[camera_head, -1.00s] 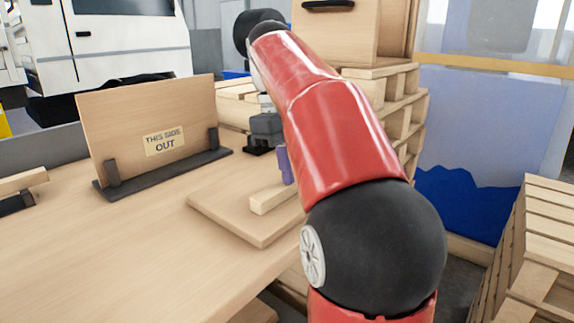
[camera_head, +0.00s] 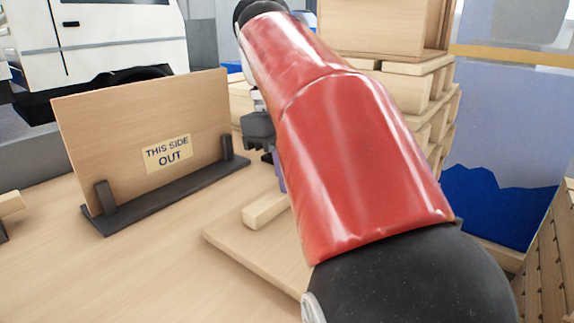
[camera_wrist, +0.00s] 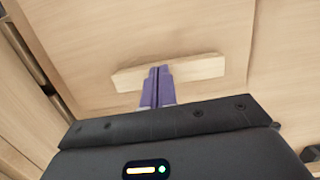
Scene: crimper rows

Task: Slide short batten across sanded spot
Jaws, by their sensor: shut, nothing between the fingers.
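The short batten (camera_head: 265,210) is a pale wooden bar lying flat on a light wooden board (camera_head: 245,246) on the bench. It also shows in the wrist view (camera_wrist: 205,68), lying crosswise just beyond my fingertips. My gripper (camera_wrist: 160,70) has purple fingers shut together with nothing between them. The fingertips are at the middle of the batten's near long side; I cannot tell whether they touch it. In the head view my red arm hides most of the gripper and the batten's right end. I cannot make out a sanded spot on the board.
An upright wooden panel (camera_head: 110,125) labelled "THIS SIDE OUT" stands in a dark holder (camera_head: 160,198) left of the board. Stacked pallets (camera_head: 425,85) stand behind my arm, and another slatted stack (camera_head: 558,235) is at the right.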

